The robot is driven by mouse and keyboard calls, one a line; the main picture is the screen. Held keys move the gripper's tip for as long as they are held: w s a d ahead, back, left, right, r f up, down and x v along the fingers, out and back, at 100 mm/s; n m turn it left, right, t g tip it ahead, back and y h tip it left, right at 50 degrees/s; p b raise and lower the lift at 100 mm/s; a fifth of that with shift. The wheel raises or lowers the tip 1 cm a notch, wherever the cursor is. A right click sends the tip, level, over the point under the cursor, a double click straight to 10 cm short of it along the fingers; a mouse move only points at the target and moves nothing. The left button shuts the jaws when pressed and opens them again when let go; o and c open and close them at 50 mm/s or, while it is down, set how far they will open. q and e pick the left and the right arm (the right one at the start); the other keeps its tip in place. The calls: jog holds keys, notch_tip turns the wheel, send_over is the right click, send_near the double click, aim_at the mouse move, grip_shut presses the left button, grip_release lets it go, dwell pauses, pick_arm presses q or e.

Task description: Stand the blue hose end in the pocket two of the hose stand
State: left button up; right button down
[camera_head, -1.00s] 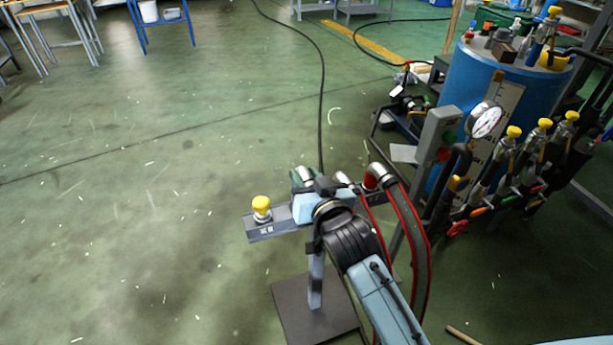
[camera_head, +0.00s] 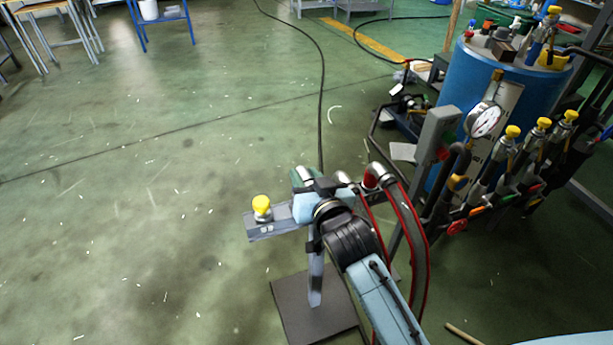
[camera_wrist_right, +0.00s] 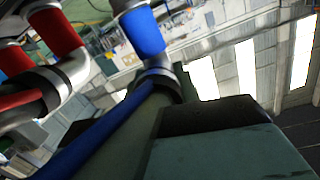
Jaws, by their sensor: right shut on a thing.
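My right gripper (camera_head: 312,188) is over the hose stand and shut on the blue hose end. In the right wrist view the blue hose end (camera_wrist_right: 143,32) has a blue sleeve above a silver collar, with a blue-striped hose running down to the lower left. The hose stand (camera_head: 270,232) is a grey bar on a post with a flat dark base plate. A yellow-topped piece stands at the bar's left end. My gripper and arm hide the bar's middle, so I cannot tell whether the hose end is inside a pocket. My left gripper is out of view.
A red-banded hose end (camera_head: 376,175) with a silver elbow stands at the right of the bar, close to my gripper. Red hose ends (camera_wrist_right: 55,32) also show in the wrist view. A blue tank (camera_head: 490,80) with gauge and valves stands at right.

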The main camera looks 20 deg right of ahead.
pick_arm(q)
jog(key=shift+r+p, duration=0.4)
pick_arm(e)
jog(key=shift+r, duration=0.1)
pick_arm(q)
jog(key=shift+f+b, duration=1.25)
pick_arm(e)
jog(key=shift+f, duration=2.3)
jog(key=c, duration=1)
grip_release()
jog(key=shift+o, duration=0.2)
jog(key=shift+f, duration=0.1)
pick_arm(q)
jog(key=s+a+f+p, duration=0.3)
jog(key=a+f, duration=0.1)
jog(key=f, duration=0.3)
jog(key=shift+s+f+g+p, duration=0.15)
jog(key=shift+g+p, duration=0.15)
pick_arm(e)
jog(key=s+r, duration=0.2)
jog(key=s, duration=1.1)
jog(key=shift+s+d, duration=0.15)
jog(key=shift+d, duration=0.25)
jog(key=shift+f, duration=0.1)
